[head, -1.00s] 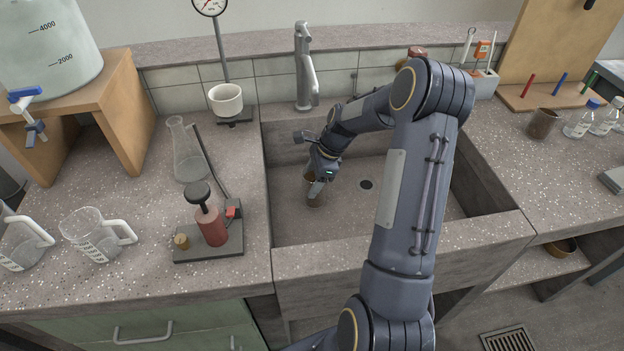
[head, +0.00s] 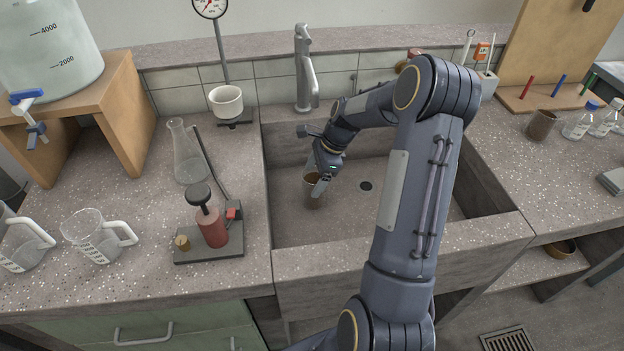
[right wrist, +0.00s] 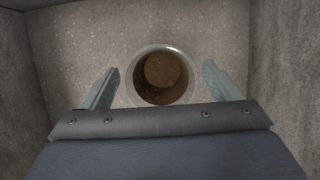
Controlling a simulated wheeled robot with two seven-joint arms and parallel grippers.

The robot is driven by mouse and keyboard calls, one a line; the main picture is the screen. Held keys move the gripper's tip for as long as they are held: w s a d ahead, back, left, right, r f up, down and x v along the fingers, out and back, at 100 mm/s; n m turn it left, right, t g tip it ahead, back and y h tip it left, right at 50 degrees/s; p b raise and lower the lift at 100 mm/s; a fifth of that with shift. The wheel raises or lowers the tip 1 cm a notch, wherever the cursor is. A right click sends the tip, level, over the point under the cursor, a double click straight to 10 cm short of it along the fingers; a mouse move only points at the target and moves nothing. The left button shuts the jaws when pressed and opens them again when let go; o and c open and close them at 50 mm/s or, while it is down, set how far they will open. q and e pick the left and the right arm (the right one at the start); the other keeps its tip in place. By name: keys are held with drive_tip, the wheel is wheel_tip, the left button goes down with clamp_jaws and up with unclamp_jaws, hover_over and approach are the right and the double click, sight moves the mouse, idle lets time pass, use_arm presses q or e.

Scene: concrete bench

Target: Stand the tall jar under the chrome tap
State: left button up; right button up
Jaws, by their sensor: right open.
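The tall jar (head: 314,203) stands upright on the sink floor, a clear-rimmed glass with brown inside, in front of the chrome tap (head: 305,72). My right gripper (head: 321,187) is at the jar and hides part of it in the head view. In the right wrist view I look down into the jar's round mouth (right wrist: 162,50). The open fingers of my right gripper (right wrist: 162,88) lie on either side of the jar, with a gap visible at each side. The tap stands at the sink's back edge. My left gripper is not in view.
The sink (head: 400,248) has high walls around the jar, and a drain (head: 366,186) lies to its right. A flask (head: 186,155) and a red-bodied stand (head: 212,232) are on the left counter. The sink floor is otherwise clear.

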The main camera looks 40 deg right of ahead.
drive_tip(key=s+d+r, duration=0.3)
drive_tip(key=s+d, duration=0.3)
drive_tip(key=d, duration=0.5)
drive_tip(key=s+a+r+n+t, duration=0.1)
drive_tip(key=s+a+r+n, duration=0.1)
drive_tip(key=a+r+n, duration=0.45)
drive_tip(key=s+a+r+n, duration=0.35)
drive_tip(key=a+r, duration=0.35)
drive_tip(key=a, duration=0.4)
drive_tip(key=s+a+n, duration=0.4)
drive_tip(key=s+a+n+t, duration=0.1)
drive_tip(key=s+a+n, duration=0.3)
drive_tip(key=s+a+n+t, duration=0.1)
drive_tip(key=s+a+n, duration=0.3)
drive_tip(key=a, duration=0.1)
drive_tip(key=shift+f, duration=0.2)
drive_tip(key=shift+r, duration=0.1)
